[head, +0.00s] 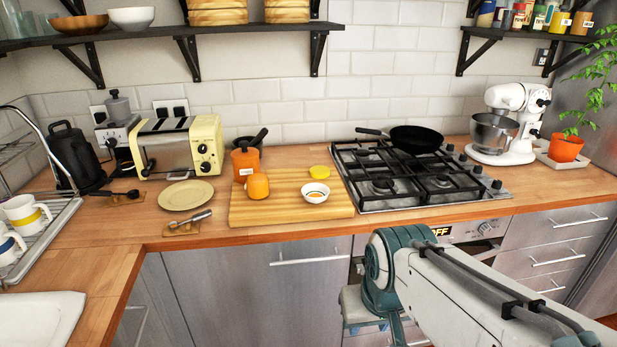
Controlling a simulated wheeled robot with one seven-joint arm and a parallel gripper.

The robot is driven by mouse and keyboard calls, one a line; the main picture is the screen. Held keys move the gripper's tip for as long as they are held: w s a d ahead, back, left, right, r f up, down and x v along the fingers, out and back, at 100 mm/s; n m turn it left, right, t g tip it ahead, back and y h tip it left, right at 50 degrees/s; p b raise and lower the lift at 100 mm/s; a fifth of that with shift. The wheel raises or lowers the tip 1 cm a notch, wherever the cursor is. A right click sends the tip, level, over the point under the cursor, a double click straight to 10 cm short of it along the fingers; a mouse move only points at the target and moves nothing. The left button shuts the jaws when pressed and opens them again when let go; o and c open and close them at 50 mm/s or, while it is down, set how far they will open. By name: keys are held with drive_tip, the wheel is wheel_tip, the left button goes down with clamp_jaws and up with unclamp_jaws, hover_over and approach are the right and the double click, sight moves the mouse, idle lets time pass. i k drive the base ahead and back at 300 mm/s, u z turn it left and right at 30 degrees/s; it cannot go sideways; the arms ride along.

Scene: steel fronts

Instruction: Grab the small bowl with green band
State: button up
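A small white bowl (315,192) stands upright on the right part of a wooden cutting board (245,215). It looks orange-brown inside. A thin darker band shows on its outside, but its colour is too small to tell for sure. My arm reaches in from the lower right, in front of the cabinets and oven, and bends down below the counter edge. Nothing covers the bowl.
On the board are an orange mug (258,186) and a yellow lid-like disc (319,172). The gas stove (420,188) with a black pan (416,139) is right of the board. A yellow plate (186,195) lies left.

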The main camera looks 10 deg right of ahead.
sight(315, 193)
drive_tip(key=u, duration=0.05)
drive_tip(key=i, duration=1.2)
